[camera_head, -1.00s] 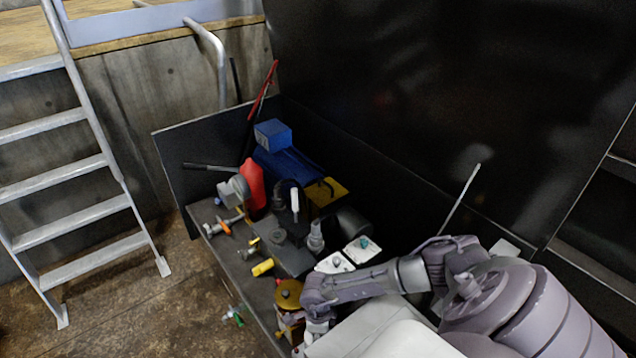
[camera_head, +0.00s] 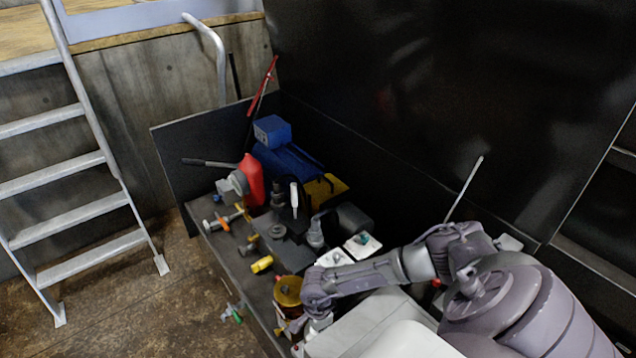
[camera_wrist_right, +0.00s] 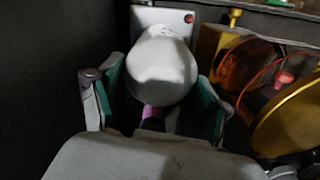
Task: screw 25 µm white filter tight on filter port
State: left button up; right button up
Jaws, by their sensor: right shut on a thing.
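In the right wrist view, my right gripper (camera_wrist_right: 160,88) is shut around a white, rounded filter (camera_wrist_right: 162,62), with teal finger pads on either side of it. The filter's smooth end faces the camera. No micron marking can be read on it. The filter port is not visible, so I cannot tell whether the filter touches it. In the head view, my right gripper (camera_head: 308,347) is low in the picture, beside the brass-topped unit, mostly hidden by its wrist. My left gripper is not in view.
A brass-topped unit (camera_head: 288,291) stands close to my right gripper; a round brass part (camera_wrist_right: 292,122) is close on the right in the wrist view. A white plate (camera_wrist_right: 147,17) is behind the filter. The black bench holds a red container (camera_head: 252,180) and a yellow fitting (camera_head: 262,264).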

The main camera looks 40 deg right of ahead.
jog(key=o, duration=0.5)
jog(key=shift+c, duration=0.2)
jog(key=c, duration=0.5)
jog(key=shift+c, duration=0.5)
jog(key=m+p, duration=0.1)
jog(key=m, duration=0.1)
jog(key=shift+r+m, duration=0.15)
jog(key=shift+m, duration=0.25)
jog(key=shift+m+p, duration=0.45)
jog(key=shift+m, duration=0.55)
jog(key=shift+f, duration=0.2)
